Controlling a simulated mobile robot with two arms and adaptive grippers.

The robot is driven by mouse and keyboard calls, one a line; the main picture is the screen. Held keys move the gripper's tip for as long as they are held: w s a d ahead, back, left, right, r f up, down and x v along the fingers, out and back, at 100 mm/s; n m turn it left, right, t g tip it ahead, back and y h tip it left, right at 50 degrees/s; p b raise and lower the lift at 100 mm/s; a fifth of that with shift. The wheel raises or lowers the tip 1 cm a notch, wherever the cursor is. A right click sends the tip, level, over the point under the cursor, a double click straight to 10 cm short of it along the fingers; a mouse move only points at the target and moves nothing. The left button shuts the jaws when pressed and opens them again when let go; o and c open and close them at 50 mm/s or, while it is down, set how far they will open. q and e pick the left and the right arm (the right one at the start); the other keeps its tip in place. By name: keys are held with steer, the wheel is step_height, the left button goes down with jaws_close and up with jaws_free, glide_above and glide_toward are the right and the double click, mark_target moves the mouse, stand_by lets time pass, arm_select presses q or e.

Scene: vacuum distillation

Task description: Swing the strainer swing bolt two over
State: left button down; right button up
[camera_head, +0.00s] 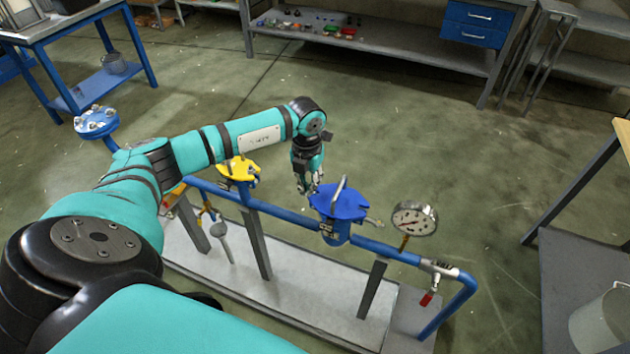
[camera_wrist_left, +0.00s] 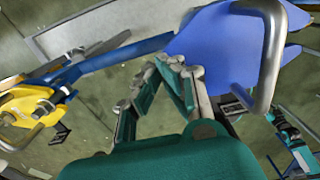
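The blue strainer (camera_head: 335,232) stands on the blue pipe, its lid (camera_head: 345,208) on top with a grey bar handle (camera_head: 341,188). In the left wrist view the lid (camera_wrist_left: 215,50) and handle (camera_wrist_left: 271,55) fill the upper right. A metal swing bolt (camera_head: 373,221) sticks out at the lid's right side. My left gripper (camera_head: 308,188) points down at the lid's left edge. In the left wrist view its fingertips (camera_wrist_left: 178,67) come close together at that edge. Whether a bolt is between them is hidden.
A pressure gauge (camera_head: 415,218) and a red-handled valve (camera_head: 428,297) are right of the strainer. A yellow flanged part (camera_head: 238,170) is to the left, with a blue flange (camera_head: 96,122) farther left. A workbench (camera_head: 380,47) stands behind. The floor between is clear.

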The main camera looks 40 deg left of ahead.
arm_select(q)
step_height(320, 180, up, 9)
steer(key=a+p, duration=0.1)
steer(key=p, duration=0.5)
stand_by(0.3)
steer(key=shift+s, duration=0.1)
